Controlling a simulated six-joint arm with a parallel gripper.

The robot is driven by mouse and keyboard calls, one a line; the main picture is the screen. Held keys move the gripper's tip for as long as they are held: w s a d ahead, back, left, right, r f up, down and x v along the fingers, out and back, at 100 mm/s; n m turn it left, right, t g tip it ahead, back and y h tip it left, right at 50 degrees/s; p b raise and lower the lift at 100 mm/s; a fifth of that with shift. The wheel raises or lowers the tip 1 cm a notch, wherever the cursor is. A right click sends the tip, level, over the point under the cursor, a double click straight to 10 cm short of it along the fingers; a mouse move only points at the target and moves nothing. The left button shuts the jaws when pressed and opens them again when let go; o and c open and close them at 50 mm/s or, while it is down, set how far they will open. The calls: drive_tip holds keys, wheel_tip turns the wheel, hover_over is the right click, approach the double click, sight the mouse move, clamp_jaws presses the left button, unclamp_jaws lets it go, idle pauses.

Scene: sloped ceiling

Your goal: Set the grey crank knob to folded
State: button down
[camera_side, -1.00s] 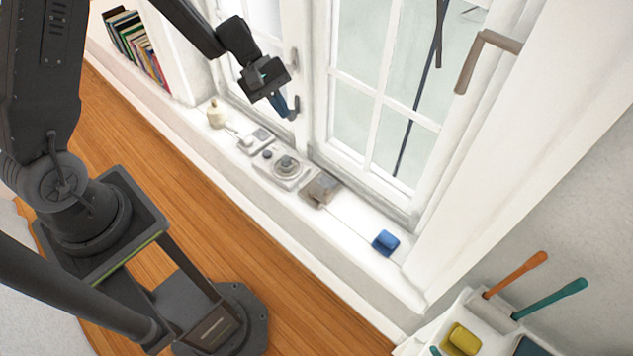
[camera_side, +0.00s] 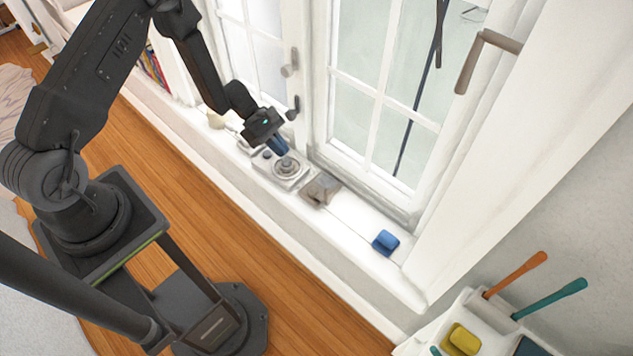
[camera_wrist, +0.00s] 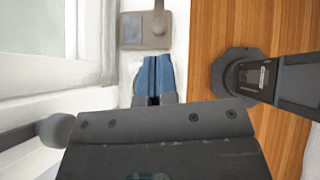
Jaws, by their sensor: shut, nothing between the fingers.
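A grey-brown crank unit (camera_side: 320,189) sits on the white window sill, and I take it for the grey crank. In the wrist view its plate (camera_wrist: 130,30) shows at the top, with a short arm and rounded knob (camera_wrist: 158,24) on its right side. My gripper (camera_side: 281,150) has blue fingertips, shut and empty. It is low over the sill, left of the crank unit and close to a pale panel with a round grey dial (camera_side: 287,166). I cannot tell whether it touches that panel. In the wrist view the shut fingers (camera_wrist: 154,62) point toward the crank, apart from it.
A blue block-like part (camera_side: 385,242) lies farther right on the sill. The window frame and its handles (camera_side: 290,66) rise behind the sill. A white tray with orange and teal handles (camera_side: 515,275) stands at lower right. The sill between crank and blue part is clear.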

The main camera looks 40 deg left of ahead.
sight(328, 196)
drive_tip(key=x, duration=0.9)
drive_tip(key=shift+d+f, duration=0.2)
drive_tip(key=d, duration=0.3)
drive_tip(key=shift+w+d+f, duration=0.15)
drive_tip(key=shift+w, duration=0.15)
drive_tip(key=shift+w+d, duration=0.1)
drive_tip(key=shift+d, duration=0.4)
